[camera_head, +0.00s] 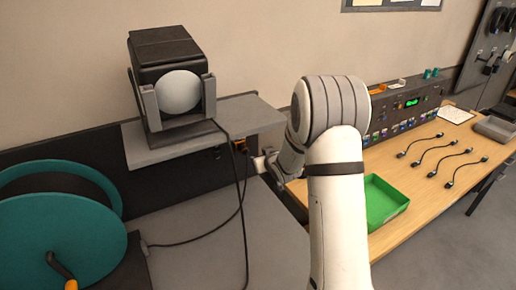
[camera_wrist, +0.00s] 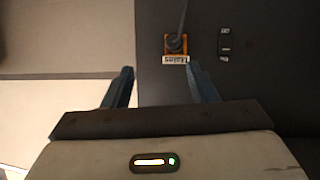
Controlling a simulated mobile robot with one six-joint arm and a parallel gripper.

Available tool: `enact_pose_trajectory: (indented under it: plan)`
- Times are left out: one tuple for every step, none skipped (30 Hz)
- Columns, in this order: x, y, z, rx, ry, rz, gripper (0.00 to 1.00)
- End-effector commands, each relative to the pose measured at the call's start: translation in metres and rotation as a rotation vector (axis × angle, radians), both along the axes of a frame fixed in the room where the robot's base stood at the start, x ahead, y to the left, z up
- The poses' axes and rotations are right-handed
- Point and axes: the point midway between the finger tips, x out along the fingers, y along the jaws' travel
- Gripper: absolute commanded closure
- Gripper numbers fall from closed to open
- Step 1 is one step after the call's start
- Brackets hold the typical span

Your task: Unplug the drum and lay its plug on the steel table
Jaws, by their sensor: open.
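The drum (camera_head: 62,240) is a teal cable reel with a crank, at the lower left of the head view. A dark cable leaves its right side, crosses the grey steel table (camera_head: 195,225) and rises towards an orange socket (camera_head: 239,146) on the dark wall panel. In the wrist view the orange socket (camera_wrist: 168,58) has a dark plug (camera_wrist: 176,44) in it, with a cable leading upward in the picture, and an inverted label reading "Mains". My gripper (camera_head: 263,163) is open, close to the socket at its right; its fingers (camera_wrist: 160,72) stand apart, with nothing visible between them.
A black lamp (camera_head: 165,55) stands on a grey shelf (camera_head: 255,112) above the socket; its cable hangs past the socket. A dark switch (camera_wrist: 224,44) sits beside the socket. At right, a wooden table holds a green tray (camera_head: 385,203) and several short cables (camera_head: 435,150).

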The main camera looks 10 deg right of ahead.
Motion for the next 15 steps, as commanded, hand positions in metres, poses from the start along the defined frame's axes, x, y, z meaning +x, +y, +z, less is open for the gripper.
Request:
enact_pose_trajectory:
  plan:
    - [0.009, 0.002, -0.005, 0.021, -0.028, 0.026, 0.47]
    - [0.014, 0.004, -0.008, 0.034, -0.048, 0.042, 0.47]
    - [0.019, 0.006, -0.012, 0.05, -0.074, 0.06, 0.47]
    - [0.021, 0.007, -0.015, 0.061, -0.09, 0.074, 0.47]
    - [0.024, 0.009, -0.017, 0.071, -0.105, 0.084, 0.47]
    - [0.026, 0.01, -0.02, 0.083, -0.121, 0.097, 0.47]
    - [0.027, 0.011, -0.022, 0.091, -0.132, 0.105, 0.47]
    - [0.028, 0.012, -0.024, 0.097, -0.14, 0.112, 0.47]
    - [0.03, 0.013, -0.025, 0.104, -0.15, 0.119, 0.47]
    - [0.03, 0.014, -0.026, 0.107, -0.154, 0.122, 0.47]
    - [0.032, 0.015, -0.027, 0.109, -0.158, 0.125, 0.47]
    - [0.033, 0.016, -0.028, 0.112, -0.162, 0.128, 0.47]
    - [0.035, 0.016, -0.028, 0.112, -0.164, 0.129, 0.47]
    - [0.037, 0.017, -0.029, 0.112, -0.164, 0.129, 0.47]
    - [0.04, 0.018, -0.03, 0.111, -0.164, 0.13, 0.47]
